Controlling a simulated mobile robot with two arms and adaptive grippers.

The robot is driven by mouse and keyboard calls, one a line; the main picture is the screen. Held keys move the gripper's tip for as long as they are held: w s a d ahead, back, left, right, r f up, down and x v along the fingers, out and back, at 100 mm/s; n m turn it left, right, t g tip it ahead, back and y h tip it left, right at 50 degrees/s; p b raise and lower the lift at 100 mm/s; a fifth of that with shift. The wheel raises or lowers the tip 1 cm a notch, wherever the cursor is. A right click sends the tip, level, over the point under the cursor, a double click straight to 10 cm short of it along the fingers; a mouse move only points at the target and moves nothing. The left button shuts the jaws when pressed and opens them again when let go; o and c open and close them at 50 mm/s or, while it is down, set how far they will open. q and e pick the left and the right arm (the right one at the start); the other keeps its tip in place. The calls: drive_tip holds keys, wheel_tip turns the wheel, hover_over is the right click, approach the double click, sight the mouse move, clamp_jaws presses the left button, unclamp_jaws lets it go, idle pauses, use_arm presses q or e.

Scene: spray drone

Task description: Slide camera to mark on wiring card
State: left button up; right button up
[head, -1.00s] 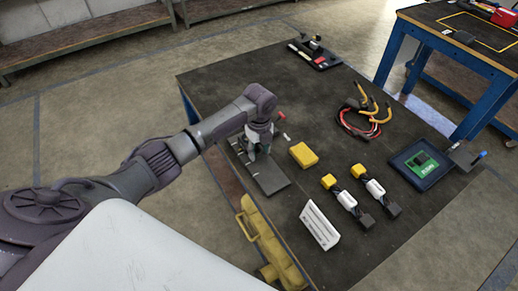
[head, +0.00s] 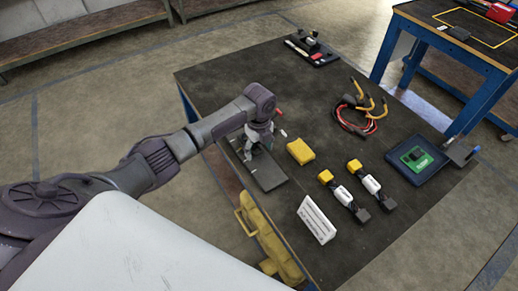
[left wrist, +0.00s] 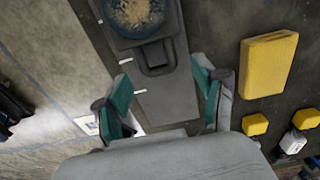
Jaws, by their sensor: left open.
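My left gripper (head: 252,150) is over a dark flat rail plate (head: 270,181) near the table's left edge. In the left wrist view the gripper (left wrist: 166,100) is open, its teal-padded fingers spread over the plate with nothing between them. A dark block with a round, tan-speckled top (left wrist: 138,14), which looks like the camera, sits on the plate at the top of that view, beyond the fingertips. Short white marks (left wrist: 140,91) show on the plate's left side. The white wiring card (head: 317,219) stands at the table's front, its print too small to read. My right gripper is not in view.
A yellow block (head: 301,151) lies right of the plate. Two yellow-ended connectors (head: 342,194), red and yellow cables (head: 358,115) and a blue tray with a green board (head: 402,172) lie farther right. A yellow piece (head: 270,241) hangs at the table's front edge.

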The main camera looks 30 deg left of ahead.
use_arm(q)
wheel_tip(320, 180, up, 12)
drive_tip(key=shift+f, duration=0.15)
idle(0.5)
